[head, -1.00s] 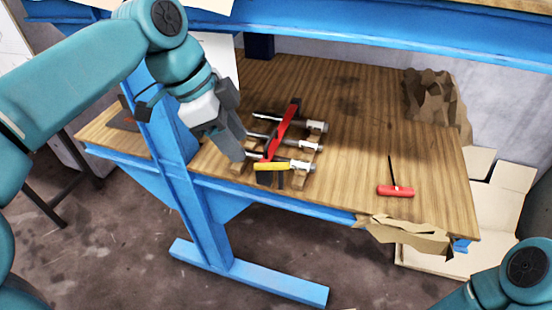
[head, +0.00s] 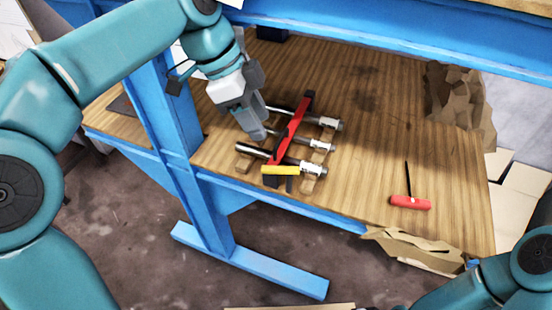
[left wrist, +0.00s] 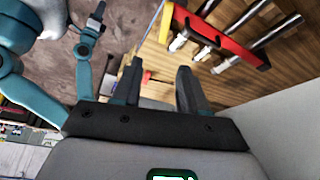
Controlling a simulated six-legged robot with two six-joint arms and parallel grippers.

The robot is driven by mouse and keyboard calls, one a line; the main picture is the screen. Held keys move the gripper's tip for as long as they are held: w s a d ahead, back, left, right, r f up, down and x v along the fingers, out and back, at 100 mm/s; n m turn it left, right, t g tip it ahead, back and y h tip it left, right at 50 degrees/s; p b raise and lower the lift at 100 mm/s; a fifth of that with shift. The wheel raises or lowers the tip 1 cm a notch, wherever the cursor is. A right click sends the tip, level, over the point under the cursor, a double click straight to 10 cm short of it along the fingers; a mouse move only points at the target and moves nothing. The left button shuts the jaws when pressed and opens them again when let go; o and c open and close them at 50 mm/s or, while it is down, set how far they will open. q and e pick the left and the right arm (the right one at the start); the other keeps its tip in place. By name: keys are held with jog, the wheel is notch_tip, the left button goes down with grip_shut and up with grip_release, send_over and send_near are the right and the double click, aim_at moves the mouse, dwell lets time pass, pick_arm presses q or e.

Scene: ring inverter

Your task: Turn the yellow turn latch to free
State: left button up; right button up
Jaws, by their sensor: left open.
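The yellow turn latch (head: 281,170) is a short bar at the front end of a fixture with a red bar (head: 291,128) and metal rods. It lies roughly level across the picture, next to a dark block. My left gripper (head: 258,136) is above the rods, behind and left of the latch, and apart from it. In the left wrist view its two dark fingers (left wrist: 160,78) are spread with nothing between them. The latch (left wrist: 166,22) shows there at the top, beyond the fingertips. My right gripper is out of view; only part of that arm shows at lower right.
The fixture sits near the front edge of a wooden bench top (head: 350,190) on a blue frame (head: 185,120). A red-handled tool (head: 410,202) lies to the right. Crumpled brown material (head: 455,110) stands at the back right. The bench between is clear.

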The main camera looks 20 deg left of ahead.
pick_arm(q)
jog(key=x, duration=0.2)
jog(key=b, duration=0.1)
send_near(280, 168)
notch_tip(280, 168, down, 3)
jog(key=shift+s+r, duration=0.15)
jog(key=shift+r, duration=0.05)
jog(key=x, duration=0.4)
jog(key=shift+w+d+f+b, duration=0.2)
jog(key=shift+d+f+b, duration=0.1)
jog(key=shift+b, duration=0.1)
jog(key=shift+w+f, duration=0.1)
jog(key=shift+f, duration=0.1)
jog(key=shift+d, duration=0.45)
jog(key=shift+a, duration=0.25)
jog(key=c, duration=0.4)
grip_shut()
jog(key=shift+d, duration=0.1)
